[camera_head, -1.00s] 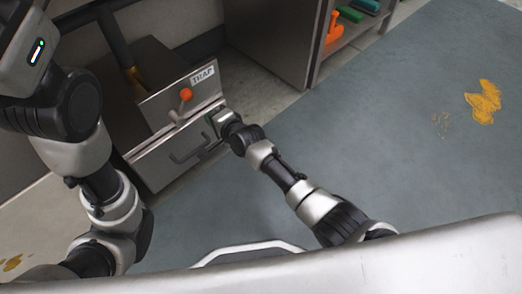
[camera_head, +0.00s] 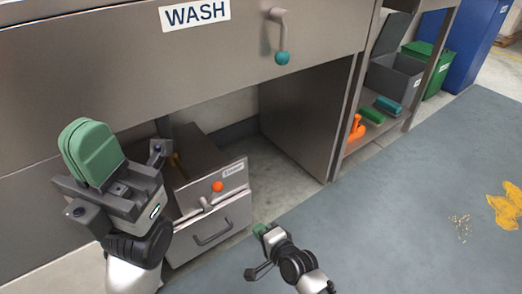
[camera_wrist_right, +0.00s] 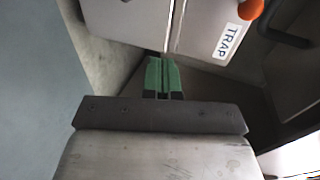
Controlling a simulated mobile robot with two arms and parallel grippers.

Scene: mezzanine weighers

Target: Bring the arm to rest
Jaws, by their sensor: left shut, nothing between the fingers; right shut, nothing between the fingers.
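My left gripper (camera_head: 88,142) is raised at the left of the head view, its green fingers shut together with nothing between them. It stands in front of the grey steel unit. My right gripper (camera_head: 261,229) is low in the middle of the head view, beside the front right corner of the trap box (camera_head: 236,208). In the right wrist view its green fingers (camera_wrist_right: 164,77) are shut and empty, pointing toward the box with the TRAP label (camera_wrist_right: 228,43). I cannot tell whether they touch it.
The trap box has an orange-knobbed lever (camera_head: 217,186) and a drawer handle (camera_head: 214,234). Above is a WASH panel (camera_head: 120,50) with a teal-knobbed lever (camera_head: 282,57). Green and orange items lie on a shelf at right. The floor (camera_head: 400,200) is open, with yellow spills (camera_head: 507,206).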

